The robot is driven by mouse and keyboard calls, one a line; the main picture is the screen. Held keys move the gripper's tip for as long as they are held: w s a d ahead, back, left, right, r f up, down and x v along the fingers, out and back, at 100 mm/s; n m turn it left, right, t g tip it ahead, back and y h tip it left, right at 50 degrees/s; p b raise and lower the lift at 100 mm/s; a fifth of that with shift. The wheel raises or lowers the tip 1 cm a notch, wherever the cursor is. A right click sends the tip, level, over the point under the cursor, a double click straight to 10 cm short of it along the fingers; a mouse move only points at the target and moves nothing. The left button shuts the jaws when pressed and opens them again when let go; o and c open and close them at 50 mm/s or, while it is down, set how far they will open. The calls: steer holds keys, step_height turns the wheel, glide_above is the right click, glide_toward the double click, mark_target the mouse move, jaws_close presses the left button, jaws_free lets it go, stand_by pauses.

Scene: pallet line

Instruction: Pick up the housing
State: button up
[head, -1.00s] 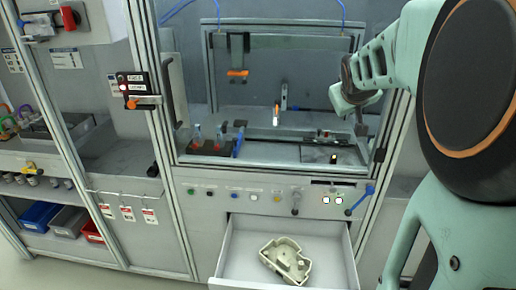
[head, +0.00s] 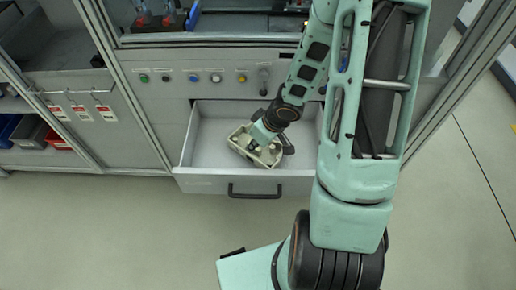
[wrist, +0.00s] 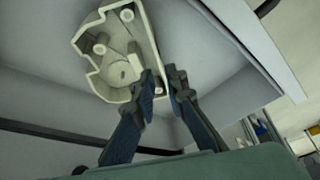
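The housing (head: 254,147) is a pale beige, open-topped casting with posts and a round boss inside. It lies in the open drawer (head: 207,153), and it also fills the upper middle of the wrist view (wrist: 118,60). My gripper (head: 268,138) reaches down into the drawer over the housing's right part. In the wrist view my gripper's dark fingers (wrist: 161,82) are close together on either side of the housing's side wall, one inside and one outside. They appear shut on that wall. My wrist hides part of the housing in the head view.
Red and blue bins (head: 56,141) are on a shelf at left. The floor in front is clear.

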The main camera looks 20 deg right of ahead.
mark_target(248, 154)
steer(key=b+x, duration=0.2)
steer(key=x, duration=0.2)
steer(key=shift+f, duration=0.1)
steer(key=b+x, duration=0.4)
steer(key=shift+d+f, duration=0.1)
steer(key=shift+f, duration=0.15)
steer(key=shift+w+f+b, duration=0.15)
steer(key=shift+f+b, duration=0.1)
steer(key=shift+b, duration=0.05)
steer(key=shift+r, duration=0.1)
jaws_close()
